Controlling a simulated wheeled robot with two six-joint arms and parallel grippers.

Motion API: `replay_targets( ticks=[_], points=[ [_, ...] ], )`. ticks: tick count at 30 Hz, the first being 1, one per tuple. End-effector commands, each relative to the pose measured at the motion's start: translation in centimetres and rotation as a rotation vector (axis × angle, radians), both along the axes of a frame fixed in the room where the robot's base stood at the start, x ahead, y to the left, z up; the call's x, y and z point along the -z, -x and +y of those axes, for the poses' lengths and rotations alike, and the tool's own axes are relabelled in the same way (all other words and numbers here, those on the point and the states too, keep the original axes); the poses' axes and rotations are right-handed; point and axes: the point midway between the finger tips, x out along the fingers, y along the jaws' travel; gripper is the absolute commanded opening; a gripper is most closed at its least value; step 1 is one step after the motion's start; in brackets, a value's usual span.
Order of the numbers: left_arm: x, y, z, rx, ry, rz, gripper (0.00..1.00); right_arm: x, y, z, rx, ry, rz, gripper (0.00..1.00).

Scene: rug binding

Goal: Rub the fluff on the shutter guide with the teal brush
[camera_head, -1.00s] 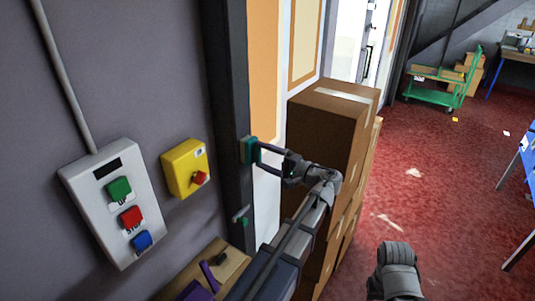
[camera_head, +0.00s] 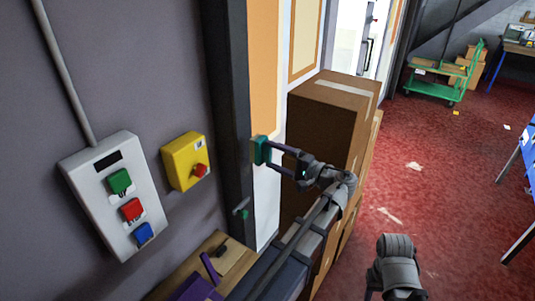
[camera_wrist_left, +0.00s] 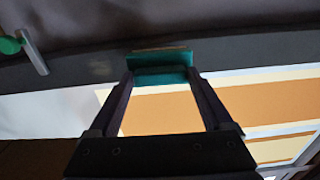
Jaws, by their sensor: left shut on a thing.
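The teal brush (camera_head: 262,150) is held in my left gripper (camera_head: 275,158), whose two fingers are shut on it. In the left wrist view the brush (camera_wrist_left: 160,68) sits across the fingertips, with a thin tan edge facing the guide. The shutter guide (camera_head: 226,90) is the dark upright post left of the brush; it shows as a dark band (camera_wrist_left: 60,70) in the wrist view. A faint pale smudge (camera_wrist_left: 100,68) on it may be the fluff. In the head view the brush appears just right of the guide; I cannot tell whether they touch. My right gripper is not in view.
A grey control box (camera_head: 115,195) and a yellow switch box (camera_head: 185,161) are on the wall. A small green-ended peg (camera_head: 241,208) sticks out low on the guide. Stacked cartons (camera_head: 325,130) stand behind my left arm. Red floor lies open to the right.

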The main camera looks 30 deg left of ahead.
Motion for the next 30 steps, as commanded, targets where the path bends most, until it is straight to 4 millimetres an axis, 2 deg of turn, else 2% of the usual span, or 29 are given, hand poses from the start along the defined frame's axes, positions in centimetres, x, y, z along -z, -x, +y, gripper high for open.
replay_targets(
  ticks=[6,20,30],
  points=[
    [0.0,0.1,-1.3,0.000,-0.001,0.000,0.39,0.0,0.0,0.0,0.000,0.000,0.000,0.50],
    [0.0,0.1,-1.8,0.000,-0.001,0.000,0.39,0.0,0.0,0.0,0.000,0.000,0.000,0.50],
    [0.0,0.3,-4.3,0.000,-0.001,0.000,0.39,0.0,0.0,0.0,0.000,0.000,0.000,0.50]
  ],
)
